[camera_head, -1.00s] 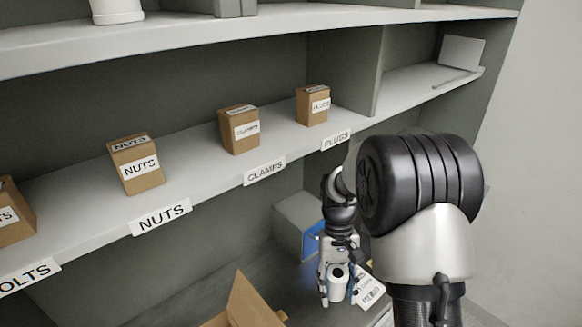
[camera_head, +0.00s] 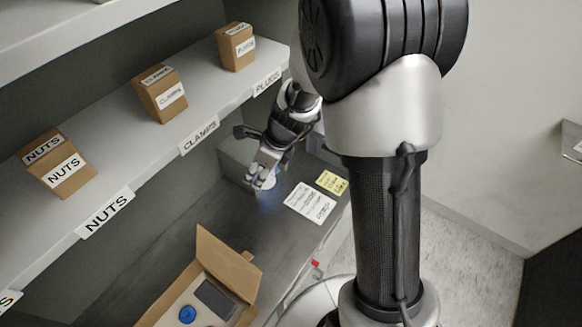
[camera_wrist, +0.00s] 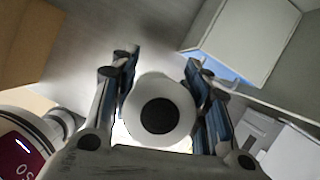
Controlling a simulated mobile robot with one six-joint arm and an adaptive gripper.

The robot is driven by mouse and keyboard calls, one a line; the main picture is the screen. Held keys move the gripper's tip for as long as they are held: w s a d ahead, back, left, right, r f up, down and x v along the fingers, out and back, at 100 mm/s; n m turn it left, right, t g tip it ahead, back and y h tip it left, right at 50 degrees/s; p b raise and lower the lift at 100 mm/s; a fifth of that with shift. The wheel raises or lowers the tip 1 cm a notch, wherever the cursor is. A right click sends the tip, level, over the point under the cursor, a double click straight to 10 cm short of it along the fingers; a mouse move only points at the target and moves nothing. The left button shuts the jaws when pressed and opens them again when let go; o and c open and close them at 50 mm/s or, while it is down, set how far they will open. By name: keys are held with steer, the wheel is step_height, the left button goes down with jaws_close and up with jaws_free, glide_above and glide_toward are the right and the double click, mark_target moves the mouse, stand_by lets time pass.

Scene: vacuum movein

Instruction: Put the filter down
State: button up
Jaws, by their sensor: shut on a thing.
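The filter is a white round piece with a dark centre (camera_wrist: 160,115). In the wrist view it sits between the two blue-padded fingers of my gripper (camera_wrist: 162,95), which is shut on it. In the head view my gripper (camera_head: 260,180) points down just above the grey bench, in front of a grey box below the shelf. A blue glow shows on the bench below the fingertips. The filter is mostly hidden by the fingers there, and I cannot tell whether it touches the bench.
The labelled shelf (camera_head: 212,103) runs above. A dark red display (camera_wrist: 15,158) shows lower left in the wrist view.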

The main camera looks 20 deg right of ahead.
steer(key=shift+w+d+r+m, duration=0.1)
steer(key=shift+m, duration=0.2)
step_height(320, 180, down, 20)
steer(key=b, duration=1.2)
steer(key=shift+b, duration=0.35)
steer(key=shift+r, duration=0.1)
steer(key=o, duration=0.7)
steer(key=shift+f, duration=0.25)
steer(key=o, duration=0.4)
steer(key=shift+o, duration=0.2)
steer(key=shift+r, duration=0.1)
